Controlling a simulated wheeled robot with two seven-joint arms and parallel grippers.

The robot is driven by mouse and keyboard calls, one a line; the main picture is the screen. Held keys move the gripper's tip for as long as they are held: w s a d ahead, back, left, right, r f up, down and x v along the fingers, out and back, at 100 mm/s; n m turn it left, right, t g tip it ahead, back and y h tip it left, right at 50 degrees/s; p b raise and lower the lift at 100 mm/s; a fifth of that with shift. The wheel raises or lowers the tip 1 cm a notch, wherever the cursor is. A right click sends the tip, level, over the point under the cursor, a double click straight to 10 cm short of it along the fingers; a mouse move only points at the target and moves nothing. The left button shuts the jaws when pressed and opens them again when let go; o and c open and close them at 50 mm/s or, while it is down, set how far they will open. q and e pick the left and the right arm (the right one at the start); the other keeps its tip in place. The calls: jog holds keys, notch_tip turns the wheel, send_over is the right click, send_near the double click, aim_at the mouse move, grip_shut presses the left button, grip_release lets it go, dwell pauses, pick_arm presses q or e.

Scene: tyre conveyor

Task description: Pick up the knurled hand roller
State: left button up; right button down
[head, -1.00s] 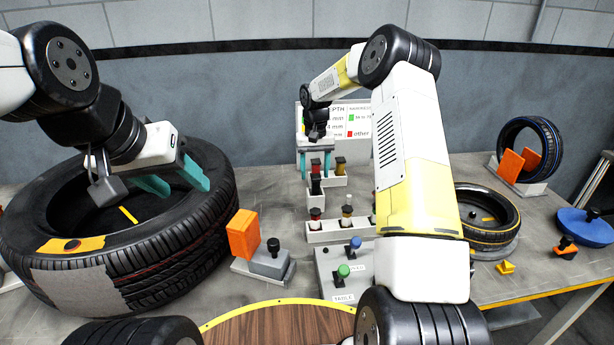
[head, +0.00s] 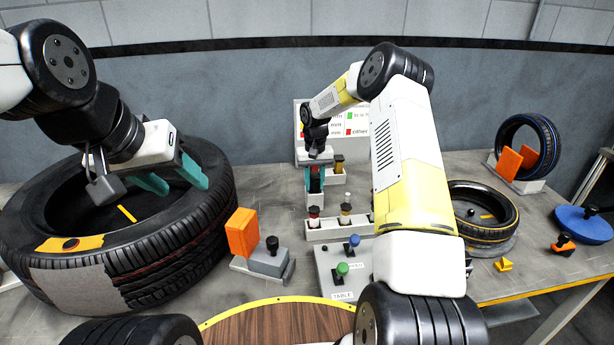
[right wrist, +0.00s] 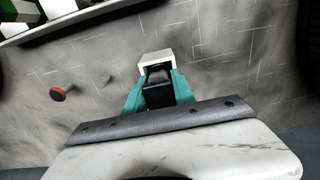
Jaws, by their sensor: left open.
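My left gripper (head: 180,180) is open and empty over the large tyre (head: 130,265) at the left.
Another holder with a yellow-and-black tool (head: 339,163) stands close on the right. A front rack (head: 335,232) holds several small tools. Nearer are a grey button box (head: 330,270) and an orange block fixture (head: 243,233). A smaller tyre (head: 485,210) lies right of my arm.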

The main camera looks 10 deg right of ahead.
notch_tip(320, 180, up, 10)
dwell(0.7)
